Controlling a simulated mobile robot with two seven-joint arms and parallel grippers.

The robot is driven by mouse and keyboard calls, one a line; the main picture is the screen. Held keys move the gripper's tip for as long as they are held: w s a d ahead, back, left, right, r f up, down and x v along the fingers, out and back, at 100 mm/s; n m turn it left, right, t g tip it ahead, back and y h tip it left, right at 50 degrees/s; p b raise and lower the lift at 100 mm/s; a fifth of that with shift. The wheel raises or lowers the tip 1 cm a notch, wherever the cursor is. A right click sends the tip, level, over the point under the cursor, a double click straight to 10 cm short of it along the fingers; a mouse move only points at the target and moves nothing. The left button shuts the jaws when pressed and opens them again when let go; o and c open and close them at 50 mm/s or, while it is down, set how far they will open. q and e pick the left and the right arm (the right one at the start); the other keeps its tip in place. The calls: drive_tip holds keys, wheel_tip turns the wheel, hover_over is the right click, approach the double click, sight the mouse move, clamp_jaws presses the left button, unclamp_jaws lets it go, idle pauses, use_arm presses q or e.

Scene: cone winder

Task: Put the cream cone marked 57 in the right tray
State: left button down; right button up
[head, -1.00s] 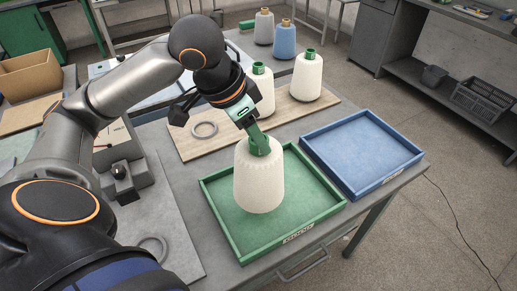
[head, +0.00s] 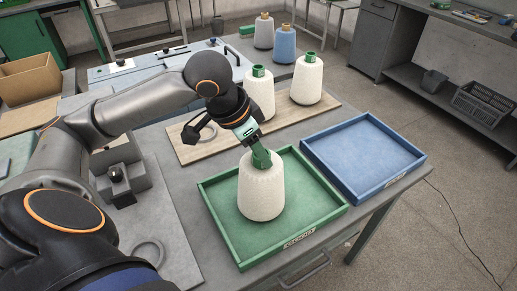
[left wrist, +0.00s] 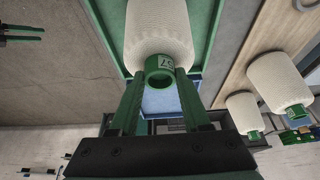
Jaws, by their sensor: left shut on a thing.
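The cream cone marked 57 (head: 262,188) stands upright, its green tube at the top, within the outline of the green left tray (head: 222,240). I cannot tell whether its base touches the tray floor. My left gripper (head: 261,158) is shut on the green tube from above. The blue right tray (head: 362,155) is empty, to the right of the green tray.
Two more cream cones, one (head: 260,95) just behind my left gripper and one (head: 307,80) farther right, stand on a wooden board (head: 190,150). A grey ring lies on the board. Grey and blue cones stand farther back. The bench's right edge lies just beyond the blue tray.

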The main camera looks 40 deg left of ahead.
use_arm(q)
drive_tip(key=shift+c, duration=1.8)
unclamp_jaws()
drive_tip(key=p+v, duration=0.3)
drive_tip(key=v, duration=0.9)
drive_tip(key=shift+r, duration=0.15)
